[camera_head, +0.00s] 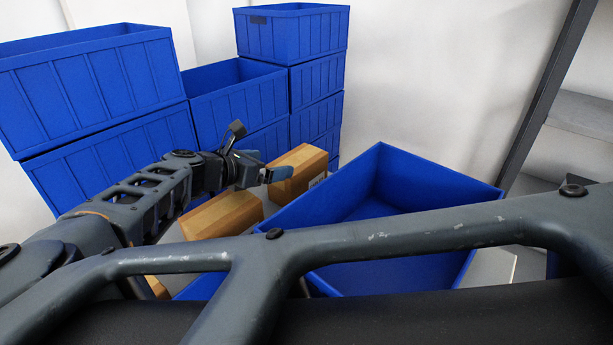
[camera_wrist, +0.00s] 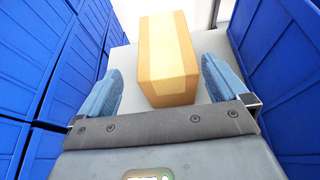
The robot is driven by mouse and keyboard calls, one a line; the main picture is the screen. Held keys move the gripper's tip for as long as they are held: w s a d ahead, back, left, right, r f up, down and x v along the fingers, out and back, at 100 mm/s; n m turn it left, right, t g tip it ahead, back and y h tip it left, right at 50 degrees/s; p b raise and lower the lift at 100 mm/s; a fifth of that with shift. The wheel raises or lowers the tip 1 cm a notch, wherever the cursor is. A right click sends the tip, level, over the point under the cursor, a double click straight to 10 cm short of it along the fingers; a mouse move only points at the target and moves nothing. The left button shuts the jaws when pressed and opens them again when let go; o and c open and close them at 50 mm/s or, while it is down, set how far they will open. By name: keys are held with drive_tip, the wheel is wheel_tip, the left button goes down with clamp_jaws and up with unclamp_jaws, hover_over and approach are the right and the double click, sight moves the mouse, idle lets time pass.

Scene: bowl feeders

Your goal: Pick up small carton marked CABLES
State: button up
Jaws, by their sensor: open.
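A small brown carton (camera_wrist: 167,62) with a paler tape strip stands on a light surface between and just beyond my open fingers in the wrist view. In the head view a carton (camera_head: 298,170) sits at my gripper (camera_head: 265,174), partly covered by a blue finger. My gripper also shows in the wrist view (camera_wrist: 160,92), with one blue finger on each side and nothing clamped. A second carton (camera_head: 222,215) lies nearer in the head view, below my arm. I cannot read CABLES on any carton; a small label on the far one is too small to read.
Blue bins are stacked at the left (camera_head: 90,85) and at the back (camera_head: 292,38). An open, empty-looking blue bin (camera_head: 345,190) stands right of the cartons. In the wrist view blue walls flank the gripper closely on both sides. A grey shelf (camera_head: 580,112) is at the far right.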

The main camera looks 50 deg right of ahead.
sight(291, 163)
drive_tip(key=x, duration=0.4)
drive_tip(key=p+x, duration=0.1)
drive_tip(key=x, duration=0.1)
drive_tip(key=shift+s+d+f, duration=0.15)
drive_tip(key=shift+s, duration=0.2)
drive_tip(key=shift+d+f, duration=0.3)
drive_tip(key=shift+d, duration=0.25)
drive_tip(key=shift+c, duration=0.2)
drive_tip(key=c, duration=1.3)
